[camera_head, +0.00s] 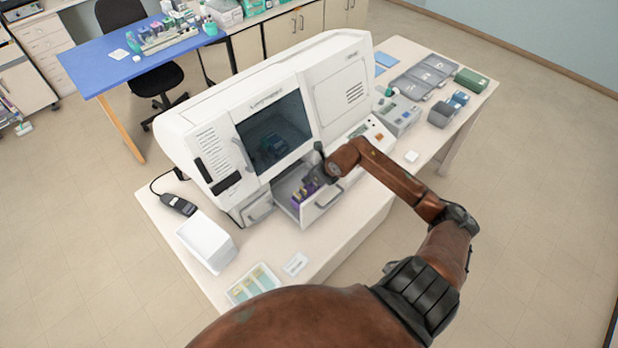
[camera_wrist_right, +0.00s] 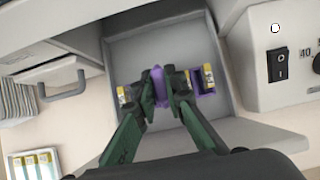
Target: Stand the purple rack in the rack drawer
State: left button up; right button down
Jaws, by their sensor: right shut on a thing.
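The purple rack (camera_head: 307,190) is inside the open rack drawer (camera_head: 323,203) of the white stainer, and yellow-ended slides show at its ends. In the right wrist view the rack's purple middle part (camera_wrist_right: 158,86) is between the green fingers of my right gripper (camera_wrist_right: 161,90), which is shut on it. The rack lies across the grey drawer (camera_wrist_right: 180,40), within its walls. The fingers hide much of the rack, and I cannot tell whether its base touches the drawer floor. My left gripper is in neither view.
The white stainer (camera_head: 200,110) stands over the drawer. A second handled drawer front (camera_wrist_right: 62,82) is beside it, and a switch panel (camera_wrist_right: 275,70) is on the other side. A white bin (camera_head: 207,243) and a slide tray (camera_head: 254,284) are on the near bench.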

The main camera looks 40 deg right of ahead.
jog(key=c, duration=2)
grip_release()
jog(key=shift+r, duration=0.1)
jog(key=b+v, duration=0.2)
jog(key=v, duration=1)
jog(key=shift+a+b, duration=0.1)
jog(key=shift+b, duration=0.25)
